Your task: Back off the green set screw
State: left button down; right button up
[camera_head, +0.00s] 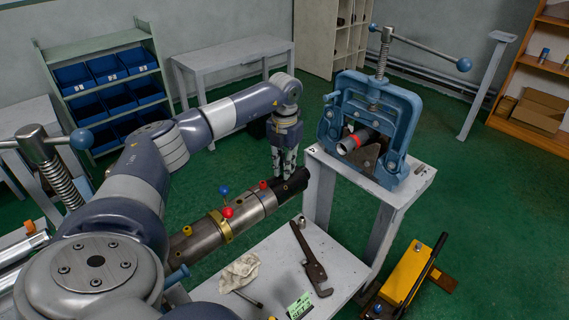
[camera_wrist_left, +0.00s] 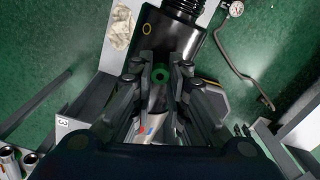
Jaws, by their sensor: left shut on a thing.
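The green set screw (camera_wrist_left: 160,74) shows as a green ring with a dark centre in the left wrist view, on the side of a dark cylindrical body (camera_wrist_left: 168,38). My left gripper (camera_wrist_left: 160,80) has its fingers close on both sides of the screw and is shut on it. In the head view the left gripper (camera_head: 285,174) points down onto the black end of a pipe assembly (camera_head: 202,238). The fingers hide the green screw there. My right gripper is in neither view.
A blue pipe vise (camera_head: 399,118) stands on a white stand (camera_head: 385,225) to the right, clamping a pipe with a red band (camera_head: 355,139). A yellow tool (camera_head: 405,275) sits on the floor.

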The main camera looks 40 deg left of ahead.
pick_arm(q)
jog(key=n+p, duration=0.1)
jog(key=n, duration=0.5)
jog(key=shift+p, duration=0.3)
jog(key=n+p, duration=0.1)
jog(key=n, duration=0.5)
jog(key=n+p, duration=0.2)
jog(key=n, duration=0.4)
jog(key=shift+s, duration=0.1)
jog(key=n+p, duration=0.1)
jog(key=n, duration=0.2)
jog(key=shift+d+f+n+p, duration=0.1)
jog(key=shift+n+p, duration=0.2)
jog(key=shift+n, duration=0.4)
jog(key=shift+s+f, duration=0.1)
jog(key=c, duration=1.5)
grip_release()
jog(key=shift+c, duration=0.2)
